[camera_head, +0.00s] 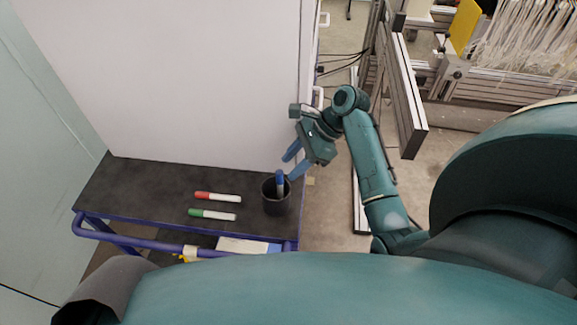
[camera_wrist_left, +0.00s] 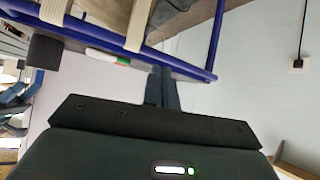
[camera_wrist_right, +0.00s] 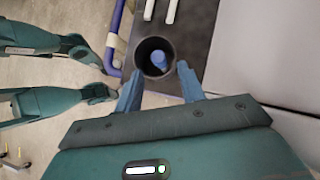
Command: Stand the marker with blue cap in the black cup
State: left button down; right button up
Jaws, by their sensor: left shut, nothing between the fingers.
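The black cup (camera_head: 276,203) stands at the right end of the dark cart top. The marker with blue cap (camera_head: 280,181) is in it, blue end up, rising above the rim with a slight tilt. In the right wrist view the blue cap (camera_wrist_right: 158,58) shows inside the cup opening (camera_wrist_right: 142,72). My right gripper (camera_head: 288,168) is open and empty, its fingertips close above and beside the cup, apart from the marker as far as I see. My left gripper (camera_wrist_left: 162,72) is shut and empty in the left wrist view, below the cart rail; the head view does not show its fingers.
A red-capped marker (camera_head: 218,197) and a green-capped marker (camera_head: 212,215) lie left of the cup. A blue rail (camera_head: 150,238) runs along the cart's front edge. A white panel (camera_head: 210,80) stands behind. The cart top's left part is clear.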

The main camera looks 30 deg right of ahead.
jog(key=p+v, duration=0.1)
jog(key=v, duration=0.9)
jog(key=shift+d+r+p, duration=0.15)
jog(key=shift+r+p, duration=0.1)
jog(key=shift+p, duration=0.15)
jog(key=s+a+f+n+h, duration=0.55)
jog(key=s+f+n, duration=0.4)
jog(key=n, duration=0.25)
jog(key=s+a+r+n+t+h, duration=0.25)
jog(key=s+a+n, duration=0.25)
jog(key=s+n, duration=0.5)
jog(key=w+a+f+n+t+y, duration=0.1)
jog(key=w+a+f+t+y, duration=0.2)
jog(key=f, duration=0.7)
jog(key=shift+w+a+n+t+y, duration=0.3)
jog(key=shift+w+a+t, duration=0.95)
jog(key=shift+w, duration=0.4)
